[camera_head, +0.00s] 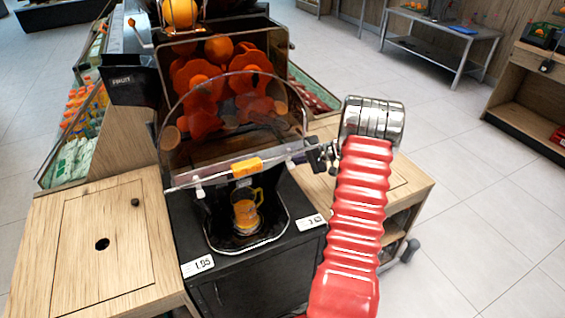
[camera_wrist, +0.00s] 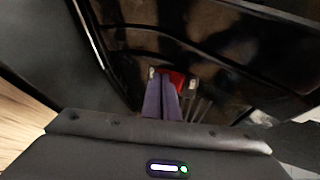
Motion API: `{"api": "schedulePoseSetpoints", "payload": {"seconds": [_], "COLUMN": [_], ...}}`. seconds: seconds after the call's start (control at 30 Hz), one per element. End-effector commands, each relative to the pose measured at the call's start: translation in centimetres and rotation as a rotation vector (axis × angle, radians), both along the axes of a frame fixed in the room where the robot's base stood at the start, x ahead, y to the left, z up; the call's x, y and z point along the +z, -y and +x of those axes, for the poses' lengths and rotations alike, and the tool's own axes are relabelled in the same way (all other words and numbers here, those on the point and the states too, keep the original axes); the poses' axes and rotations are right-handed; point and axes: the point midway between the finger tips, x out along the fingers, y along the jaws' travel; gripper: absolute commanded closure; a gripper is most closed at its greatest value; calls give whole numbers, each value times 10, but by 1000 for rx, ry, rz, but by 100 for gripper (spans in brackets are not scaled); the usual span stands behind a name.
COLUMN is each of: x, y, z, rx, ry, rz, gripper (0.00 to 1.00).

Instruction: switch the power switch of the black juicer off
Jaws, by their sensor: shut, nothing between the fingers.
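The black juicer (camera_head: 130,94) stands in the middle of the head view, with oranges and red-orange squeezing parts behind a clear curved cover. My gripper (camera_head: 316,157) is at the juicer's right side, at the end of my red arm. In the wrist view my gripper (camera_wrist: 161,90) is shut, its two purplish fingers together and empty. A small red part, which looks like the power switch (camera_wrist: 177,80), shows right by the fingertips on the glossy black surface. The fingers partly hide it. I cannot tell whether they touch it or which way it is set.
A glass mug (camera_head: 246,212) with orange juice stands under the juicer's outlet. Wooden counters flank the juicer, the left one (camera_head: 80,240) with a round hole. Bottle shelves (camera_head: 85,110) stand behind left. Open tiled floor (camera_head: 465,190) lies to the right.

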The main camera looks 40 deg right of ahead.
Motion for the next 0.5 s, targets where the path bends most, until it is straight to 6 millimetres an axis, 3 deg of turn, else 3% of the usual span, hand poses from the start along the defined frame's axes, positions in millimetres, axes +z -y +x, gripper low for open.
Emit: {"api": "schedulePoseSetpoints", "payload": {"seconds": [0.5], "x": [12], "y": [0], "z": [1], "rx": [1], "ry": [1], "rz": [-3], "gripper": [100]}}
